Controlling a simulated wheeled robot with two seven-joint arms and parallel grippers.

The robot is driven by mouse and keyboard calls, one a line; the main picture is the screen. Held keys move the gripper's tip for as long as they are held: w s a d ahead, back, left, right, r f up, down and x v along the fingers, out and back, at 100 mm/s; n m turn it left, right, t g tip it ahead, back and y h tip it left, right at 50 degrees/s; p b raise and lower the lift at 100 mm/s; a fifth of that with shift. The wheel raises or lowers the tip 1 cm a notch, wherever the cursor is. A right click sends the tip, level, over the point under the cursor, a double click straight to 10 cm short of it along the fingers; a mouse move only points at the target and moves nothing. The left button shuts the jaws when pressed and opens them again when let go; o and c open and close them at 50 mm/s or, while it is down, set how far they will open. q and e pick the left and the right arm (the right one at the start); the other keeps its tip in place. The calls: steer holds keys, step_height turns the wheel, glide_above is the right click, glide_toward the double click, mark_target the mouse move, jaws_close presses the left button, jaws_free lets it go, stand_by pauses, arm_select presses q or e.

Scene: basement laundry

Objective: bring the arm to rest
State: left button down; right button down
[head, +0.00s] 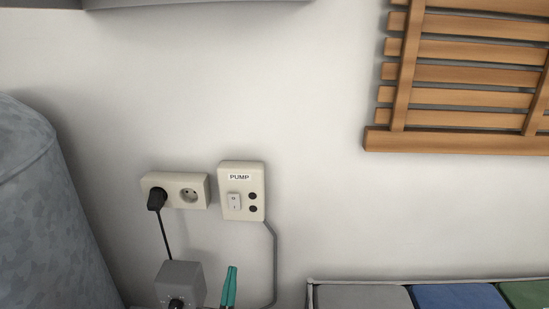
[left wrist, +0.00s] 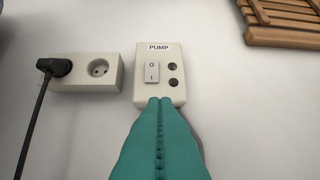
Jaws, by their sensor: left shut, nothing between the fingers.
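My left gripper (head: 229,287) shows as teal fingers at the bottom of the head view, below the pump switch box. In the left wrist view its closed fingers (left wrist: 160,101) point up toward the lower edge of the box and overlap it in the picture; I cannot tell whether they touch. The fingers are shut with nothing between them. The cream box labelled PUMP (head: 242,192) is on the wall, with a white rocker switch (left wrist: 152,71) and two dark round spots beside it. My right gripper is in neither view.
A double socket (head: 190,190) with a black plug (head: 156,199) is left of the box. A grey box with a knob (head: 181,280) and a large grey tank (head: 45,210) are at left. A wooden slatted rack (head: 460,142) is upper right, above coloured bins (head: 460,297).

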arm_select(q)
steer(key=s+d+f+m+g+h, duration=0.3)
steer(key=s+f+m+g+h, duration=0.3)
steer(key=f+g, duration=0.5)
steer(key=s+a+f+n+g+y, duration=0.35)
steer(key=s+a+g, duration=0.2)
steer(key=s, duration=0.35)
steer(key=s+a+f+n+g+y, duration=0.2)
steer(key=s+a+g+y, duration=0.25)
steer(key=s+a, duration=0.4)
step_height(320, 180, down, 23)
steer(key=s+d+g+p, duration=0.2)
steer(key=s+p, duration=0.1)
steer(key=p, duration=0.2)
steer(key=s+a+f+g+p, duration=0.1)
steer(key=s+a+f+p, duration=0.1)
steer(key=s+f, duration=0.9)
steer(key=s+a+m, duration=0.1)
steer(key=s, duration=0.3)
steer(key=shift+s+f+h+p, duration=0.25)
steer(key=shift+s+h+p, duration=0.05)
steer(key=shift+p, duration=0.1)
